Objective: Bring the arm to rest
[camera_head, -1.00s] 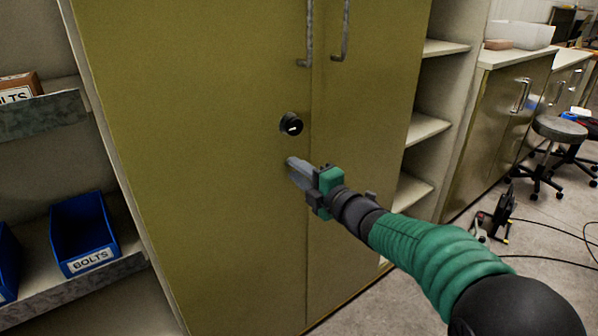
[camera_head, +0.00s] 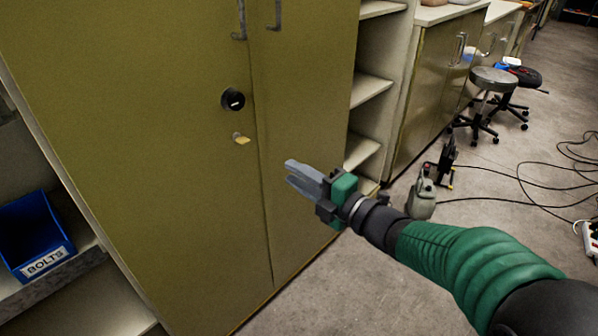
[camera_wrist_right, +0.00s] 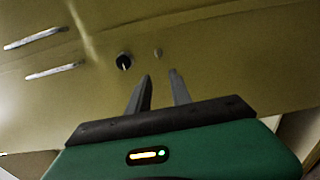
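My right gripper (camera_head: 303,180) is open and empty, in front of the right door of a closed olive cabinet (camera_head: 130,130). Its two fingers are apart in the right wrist view (camera_wrist_right: 160,80), with nothing between them. A black round lock (camera_head: 233,99) is on the left door, up and to the left of the gripper. A small brass-coloured key-like piece (camera_head: 242,140) sticks out just below the lock. Both also show in the right wrist view, the lock (camera_wrist_right: 124,62) and the small piece (camera_wrist_right: 158,53). My left gripper is not in view.
A blue bolts bin (camera_head: 32,238) sits on a shelf at the left. Open shelves (camera_head: 370,90) and counters stand right of the cabinet. Stools (camera_head: 493,80), a small floor device (camera_head: 423,195) and black cables lie around the floor at the right.

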